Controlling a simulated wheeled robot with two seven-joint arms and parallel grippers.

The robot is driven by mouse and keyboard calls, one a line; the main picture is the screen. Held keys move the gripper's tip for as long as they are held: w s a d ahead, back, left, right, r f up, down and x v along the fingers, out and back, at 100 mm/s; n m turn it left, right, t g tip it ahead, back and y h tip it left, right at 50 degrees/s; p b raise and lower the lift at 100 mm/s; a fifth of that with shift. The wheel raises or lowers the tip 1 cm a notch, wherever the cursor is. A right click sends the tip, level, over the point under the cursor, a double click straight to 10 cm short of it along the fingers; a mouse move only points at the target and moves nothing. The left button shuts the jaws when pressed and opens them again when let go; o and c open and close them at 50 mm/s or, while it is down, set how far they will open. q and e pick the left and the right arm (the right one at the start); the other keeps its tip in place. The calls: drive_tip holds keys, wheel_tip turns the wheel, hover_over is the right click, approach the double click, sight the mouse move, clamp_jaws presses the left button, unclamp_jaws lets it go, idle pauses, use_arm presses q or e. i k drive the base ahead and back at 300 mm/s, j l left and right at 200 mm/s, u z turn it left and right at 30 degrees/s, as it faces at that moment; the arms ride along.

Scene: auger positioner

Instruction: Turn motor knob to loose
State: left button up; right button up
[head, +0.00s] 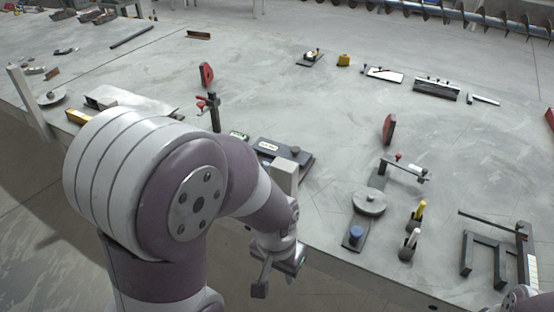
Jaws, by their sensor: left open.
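I cannot tell for certain which part is the motor knob. A small grey round knob (295,150) sits on a dark box (268,147) with a white label, near the table's front edge. A blue-topped knob (356,232) stands at the front end of a dark plate that also carries a grey disc (369,200). My left gripper (278,272) hangs in front of the table edge, open and empty, pointing down. It is apart from both knobs. My right gripper is not in view; only a bit of my right arm shows at the bottom right corner.
The grey table (300,95) has wide clear areas in the middle. A yellow-handled tool (419,212), a white-topped one (409,245) and a black frame (485,250) stand at the front right. Red-faced upright discs (389,128) stand farther back. An auger (470,14) lies behind.

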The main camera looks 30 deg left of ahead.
sight(295, 150)
drive_tip(key=i+j+z, duration=0.15)
drive_tip(key=j, duration=0.3)
drive_tip(key=j+z, duration=0.15)
drive_tip(key=j, duration=0.3)
drive_tip(key=i+j+z, duration=0.1)
drive_tip(key=j, duration=0.35)
